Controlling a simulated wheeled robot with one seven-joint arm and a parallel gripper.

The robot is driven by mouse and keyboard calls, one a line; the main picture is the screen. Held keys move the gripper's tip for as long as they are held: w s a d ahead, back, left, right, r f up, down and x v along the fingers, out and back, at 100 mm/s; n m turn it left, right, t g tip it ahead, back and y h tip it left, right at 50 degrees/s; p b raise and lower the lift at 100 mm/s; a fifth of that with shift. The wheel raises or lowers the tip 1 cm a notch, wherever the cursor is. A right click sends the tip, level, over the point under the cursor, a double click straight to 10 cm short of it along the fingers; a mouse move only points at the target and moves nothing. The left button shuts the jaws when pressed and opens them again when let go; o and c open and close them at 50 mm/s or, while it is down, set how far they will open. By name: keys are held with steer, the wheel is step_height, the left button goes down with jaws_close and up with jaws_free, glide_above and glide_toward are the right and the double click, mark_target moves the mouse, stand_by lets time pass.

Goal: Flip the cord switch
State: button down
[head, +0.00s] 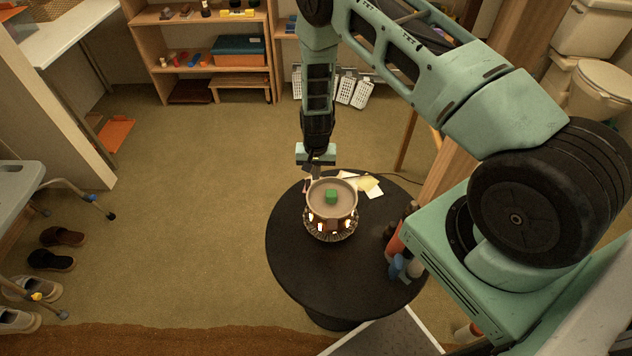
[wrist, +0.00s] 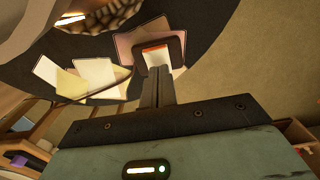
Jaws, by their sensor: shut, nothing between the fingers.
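The cord switch (wrist: 165,48) shows in the wrist view as a small dark body with an orange and white face, lying on the black round table among paper cards. My gripper (wrist: 158,70) is shut and empty, with its fingertips just in front of the switch's face and overlapping its lower part. I cannot tell whether they touch. In the head view my gripper (head: 315,172) points down at the table's back edge, behind a round pot lamp (head: 331,198) with glowing openings and a green block in its bowl. The switch is not clear in that view.
The round table (head: 300,270) also bears pale notes (head: 369,186) behind the lamp and bottles (head: 398,240) at its right. A dark cord (wrist: 112,86) crosses the cards in the wrist view. A shelf (head: 207,50) stands at the back. Floor left of the table is clear.

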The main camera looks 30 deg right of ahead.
step_height(320, 180, up, 7)
steer(key=p, duration=0.4)
steer(key=shift+p, duration=0.4)
stand_by(0.5)
